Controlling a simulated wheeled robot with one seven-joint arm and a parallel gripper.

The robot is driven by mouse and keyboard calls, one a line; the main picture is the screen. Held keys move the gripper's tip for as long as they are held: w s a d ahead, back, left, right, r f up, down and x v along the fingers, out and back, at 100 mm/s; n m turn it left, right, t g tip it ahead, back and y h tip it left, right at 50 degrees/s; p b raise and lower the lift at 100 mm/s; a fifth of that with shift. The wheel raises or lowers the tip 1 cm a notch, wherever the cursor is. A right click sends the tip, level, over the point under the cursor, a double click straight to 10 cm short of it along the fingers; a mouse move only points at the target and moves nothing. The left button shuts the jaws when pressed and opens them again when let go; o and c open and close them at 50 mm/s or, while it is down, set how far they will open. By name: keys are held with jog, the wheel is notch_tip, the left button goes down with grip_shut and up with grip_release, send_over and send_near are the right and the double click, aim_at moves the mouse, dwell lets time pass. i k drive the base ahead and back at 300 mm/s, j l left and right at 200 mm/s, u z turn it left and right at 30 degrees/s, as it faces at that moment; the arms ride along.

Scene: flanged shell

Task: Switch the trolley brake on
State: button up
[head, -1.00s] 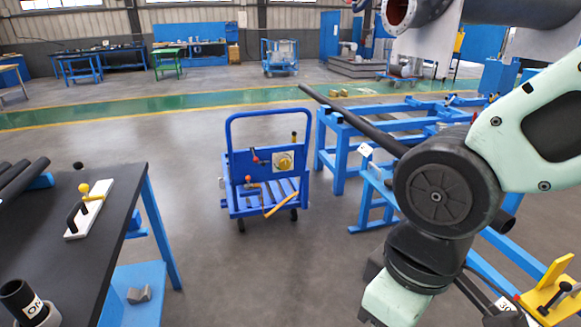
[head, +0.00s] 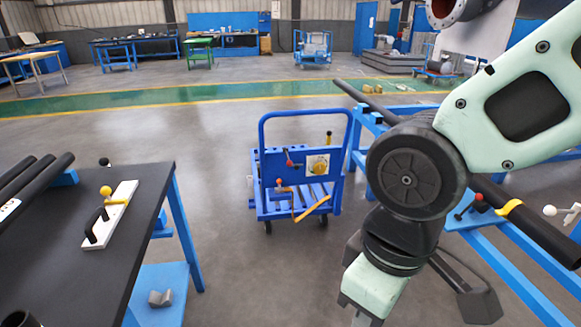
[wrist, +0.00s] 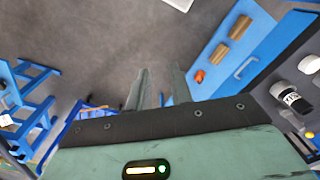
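The blue trolley (head: 262,204) stands on the floor in the middle of the head view, with a tall push handle. Its panel carries a red-knobbed lever (head: 290,160) and a yellow dial on a pale plate (head: 318,165). Lower down are another red-knobbed lever (head: 280,183) and a slanting orange bar (head: 312,209). I cannot tell which of these is the brake, or its setting. My gripper (wrist: 157,88) shows two fingers apart with nothing between them in the wrist view. It is well apart from the trolley, nearer to me; its fingertips are below the head view.
A black-topped table (head: 60,270) stands at left, with a white plate with a black handle (head: 122,208) and dark pipes (head: 35,185). Blue racks with a long dark pipe (head: 530,228) stand at right. Floor (head: 235,280) between table and my arm is clear.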

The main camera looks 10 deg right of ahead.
aim_at(289, 162)
jog(key=i+l, duration=1.45)
jog(key=j+u, duration=0.05)
